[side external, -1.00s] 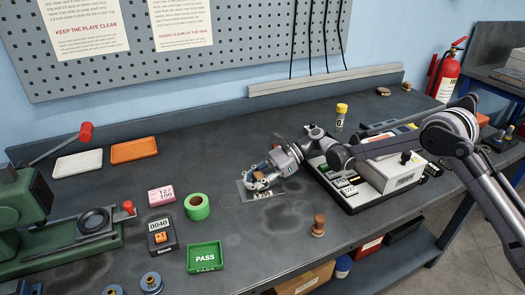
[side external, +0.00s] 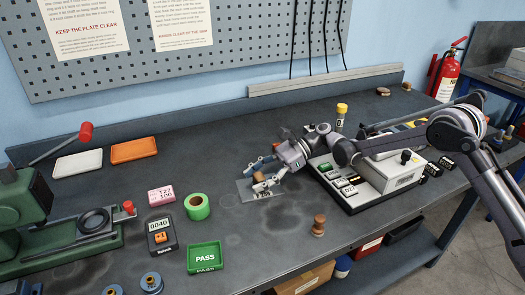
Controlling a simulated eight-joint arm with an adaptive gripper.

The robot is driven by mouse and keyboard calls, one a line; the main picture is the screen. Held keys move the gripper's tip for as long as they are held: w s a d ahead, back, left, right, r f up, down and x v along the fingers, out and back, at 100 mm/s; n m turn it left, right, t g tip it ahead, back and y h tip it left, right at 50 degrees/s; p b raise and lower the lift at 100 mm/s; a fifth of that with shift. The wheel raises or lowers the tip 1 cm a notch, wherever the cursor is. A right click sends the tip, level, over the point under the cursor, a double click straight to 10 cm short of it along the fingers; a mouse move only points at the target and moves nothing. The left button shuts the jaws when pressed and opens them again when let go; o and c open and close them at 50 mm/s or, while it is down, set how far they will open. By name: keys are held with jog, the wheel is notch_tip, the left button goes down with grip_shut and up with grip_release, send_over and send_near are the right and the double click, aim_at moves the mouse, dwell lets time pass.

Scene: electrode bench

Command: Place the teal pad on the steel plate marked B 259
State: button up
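The clear-looking steel plate (side external: 246,193) lies flat on the bench, left of the black device. Its label is too small to read surely. A brown knob-like piece (side external: 258,176) stands on the plate; any pad beneath it is too small to make out. My gripper (side external: 254,178) is low over the plate, its two fingers spread apart on either side of the brown piece. I cannot tell if a finger touches it. A small green block (side external: 325,167) sits on the black device's front edge; I see no pad that is surely teal.
A black device with a white box (side external: 390,172) stands right of the plate. A brown knob (side external: 318,225) stands in front. A green tape roll (side external: 198,207), pink block (side external: 161,194), meter (side external: 162,237) and green PASS tray (side external: 205,257) lie to the left.

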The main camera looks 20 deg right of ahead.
aim_at(259, 176)
jog(key=r, duration=0.6)
jog(key=shift+d+r, duration=0.25)
jog(key=shift+s+r, duration=0.1)
jog(key=shift+r, duration=0.45)
jog(key=s+d+r+n+t+h, duration=0.25)
jog(key=s+d+n+h, duration=0.2)
jog(key=s, duration=0.25)
jog(key=s+d+r+n+t+h, duration=0.2)
jog(key=s+d+r+n+h, duration=0.15)
jog(key=s+d, duration=0.25)
jog(key=s+d+f+n+t+h, duration=0.1)
jog(key=s+d+f+n+h, duration=0.1)
jog(key=s+d+n, duration=0.3)
jog(key=s+d+f+n+t+h, duration=0.1)
jog(key=s+d+n, duration=0.4)
jog(key=s, duration=0.5)
jog(key=shift+s+d+f+t+h, duration=0.2)
jog(key=shift+d+f+t+h, duration=0.15)
jog(key=shift+d+f+h, duration=0.65)
